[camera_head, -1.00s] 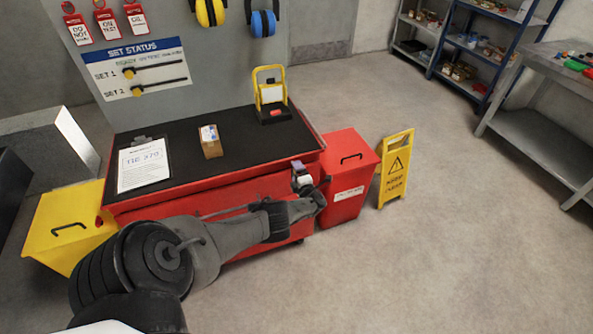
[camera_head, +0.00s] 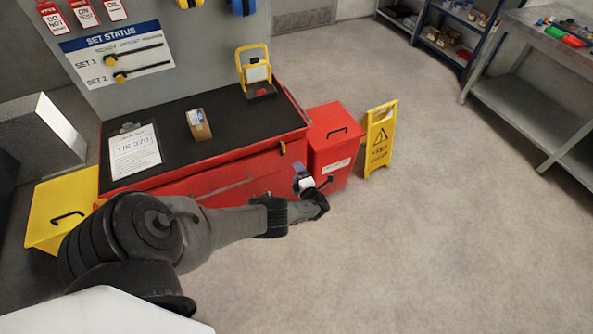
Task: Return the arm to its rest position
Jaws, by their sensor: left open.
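My left arm comes in from the lower left and reaches across the front of the red cabinet (camera_head: 200,177). My left gripper (camera_head: 303,180) is at the arm's far end, in front of the cabinet's right side and close to the red bin (camera_head: 338,128). It is small in view, and I see nothing held in it. Its fingers are partly hidden by the wrist. My right gripper is out of view.
On the black cabinet top lie a clipboard (camera_head: 134,152), a small box (camera_head: 199,125) and a yellow-framed stand (camera_head: 254,75). A yellow bin (camera_head: 58,208) stands left, a yellow floor sign (camera_head: 379,138) right. Open floor fills the right, before a grey bench (camera_head: 528,88).

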